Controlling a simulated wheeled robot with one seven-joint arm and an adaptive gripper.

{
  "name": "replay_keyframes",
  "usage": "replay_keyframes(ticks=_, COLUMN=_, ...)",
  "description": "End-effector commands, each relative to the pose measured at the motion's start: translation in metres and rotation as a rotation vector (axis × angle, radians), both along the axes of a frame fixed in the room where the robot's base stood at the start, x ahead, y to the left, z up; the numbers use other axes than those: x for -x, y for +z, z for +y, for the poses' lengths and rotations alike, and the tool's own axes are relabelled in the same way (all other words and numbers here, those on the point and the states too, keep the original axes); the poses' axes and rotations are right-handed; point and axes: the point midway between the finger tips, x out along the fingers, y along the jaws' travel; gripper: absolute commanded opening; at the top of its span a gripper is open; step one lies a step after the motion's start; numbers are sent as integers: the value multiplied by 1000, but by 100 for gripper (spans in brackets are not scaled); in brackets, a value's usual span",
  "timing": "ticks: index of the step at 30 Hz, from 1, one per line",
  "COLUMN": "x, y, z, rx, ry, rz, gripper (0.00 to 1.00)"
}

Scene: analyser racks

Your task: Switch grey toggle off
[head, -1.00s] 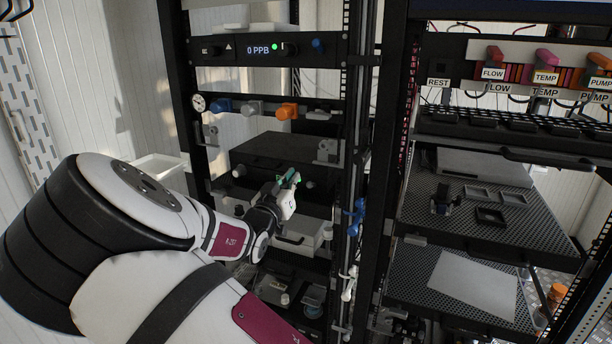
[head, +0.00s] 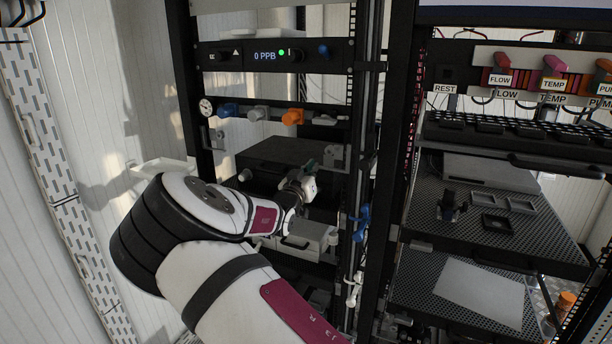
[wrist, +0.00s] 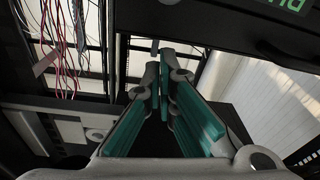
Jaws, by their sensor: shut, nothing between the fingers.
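A grey toggle-like knob (head: 258,113) sits on the rack's upper black rail, between a blue knob (head: 228,110) and an orange knob (head: 292,117). Which way it is set is too small to tell. My gripper (head: 310,168) is in front of the rack, below and right of the grey knob and apart from it. In the wrist view my gripper (wrist: 160,82) has its green-padded fingers brought together at the tips, with nothing between them. A small grey stub (wrist: 155,46) shows just beyond the tips; I cannot tell what it is.
A display panel (head: 264,56) reading 0 PPB is above the rail. A dark box (head: 270,153) lies behind my gripper. Blue clips (head: 361,222) hang on the rack post to the right. A second rack's perforated shelf (head: 540,235) stands farther right. Loose wires (wrist: 65,35) show in the wrist view.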

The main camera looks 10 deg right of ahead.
Motion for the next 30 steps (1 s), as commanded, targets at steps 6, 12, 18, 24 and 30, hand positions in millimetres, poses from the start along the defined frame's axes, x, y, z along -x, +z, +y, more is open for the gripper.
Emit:
replay_keyframes(ticks=6, x=10, y=-27, z=3, rx=2, ry=4, rz=7, gripper=0)
replay_keyframes(ticks=12, x=12, y=-33, z=3, rx=0, ry=4, rz=6, gripper=0)
replay_keyframes(ticks=18, x=12, y=-33, z=3, rx=0, ry=4, rz=6, gripper=0)
replay_keyframes(ticks=24, x=12, y=-34, z=4, rx=9, ry=4, rz=-5, gripper=0)
replay_keyframes(ticks=30, x=13, y=-37, z=5, rx=32, ry=4, rz=-39, gripper=0)
